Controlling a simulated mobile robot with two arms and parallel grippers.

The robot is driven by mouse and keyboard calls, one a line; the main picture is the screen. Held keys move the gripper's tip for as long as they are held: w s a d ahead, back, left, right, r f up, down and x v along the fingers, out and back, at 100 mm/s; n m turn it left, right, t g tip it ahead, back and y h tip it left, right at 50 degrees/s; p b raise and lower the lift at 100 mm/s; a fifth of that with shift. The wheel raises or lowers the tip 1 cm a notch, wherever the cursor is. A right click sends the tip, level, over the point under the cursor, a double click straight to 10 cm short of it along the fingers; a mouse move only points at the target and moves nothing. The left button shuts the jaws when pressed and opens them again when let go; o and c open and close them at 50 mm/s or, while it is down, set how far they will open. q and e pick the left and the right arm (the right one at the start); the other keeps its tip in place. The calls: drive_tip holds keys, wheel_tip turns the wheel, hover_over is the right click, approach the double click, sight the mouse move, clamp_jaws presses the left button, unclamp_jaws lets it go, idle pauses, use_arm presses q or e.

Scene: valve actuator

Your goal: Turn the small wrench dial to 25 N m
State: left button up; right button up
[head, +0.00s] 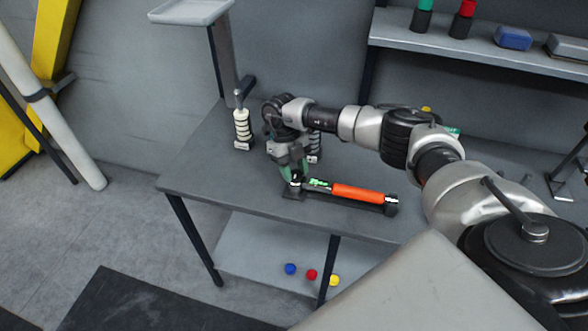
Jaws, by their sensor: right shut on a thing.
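The small wrench (358,193) lies along the front of the grey table (215,165), with an orange grip, a dark right end and a small lit green patch left of the grip. Its numbers are too small to read. My right gripper (293,180) reaches down over the wrench's left end and is shut on it there. The gripper hides part of that end, and I cannot make out the dial itself. My left gripper is not in view.
A white ringed post (242,128) stands left of my arm; another is partly hidden behind it. A back shelf (470,52) holds green and red cylinders and a blue block (513,38). Blue, red and yellow balls (311,274) lie on the lower shelf.

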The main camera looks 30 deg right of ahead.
drive_tip(key=shift+m, duration=0.3)
drive_tip(key=o, duration=0.9)
drive_tip(key=shift+o, duration=0.2)
drive_tip(key=shift+w+r, duration=0.1)
drive_tip(key=b+v, duration=0.3)
drive_tip(key=v, duration=0.7)
drive_tip(key=shift+r, duration=0.3)
